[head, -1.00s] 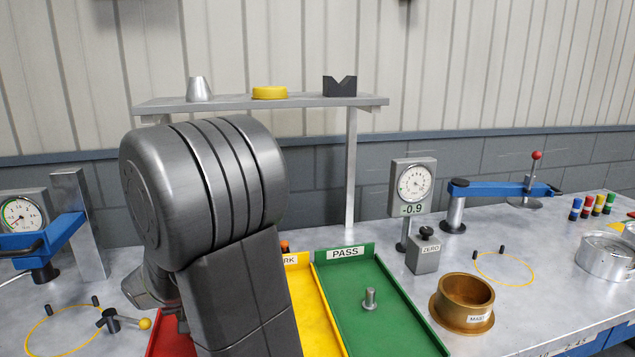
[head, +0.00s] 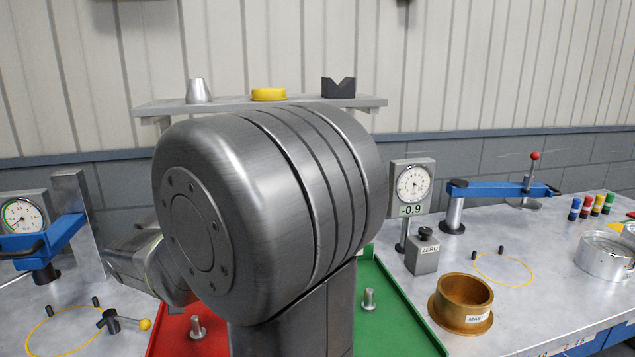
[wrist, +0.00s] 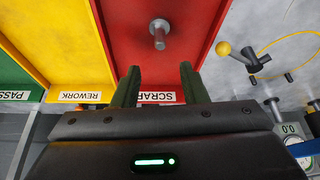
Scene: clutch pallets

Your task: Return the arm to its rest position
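My arm's large grey joint (head: 260,215) fills the middle of the head view and hides much of the trays. My gripper shows in the wrist view (wrist: 161,85), with its two dark green fingers apart and nothing between them. It is over the label end of the red SCRAP tray (wrist: 205,20). A metal pin (wrist: 159,32) stands in that tray, beyond the fingertips and clear of them. The same pin shows in the head view (head: 197,328). My gripper's fingers are not visible in the head view.
The green PASS tray (head: 407,312) holds another metal pin (head: 369,300). The yellow REWORK tray (wrist: 50,35) lies between green and red. A shelf (head: 230,104) runs behind my arm.

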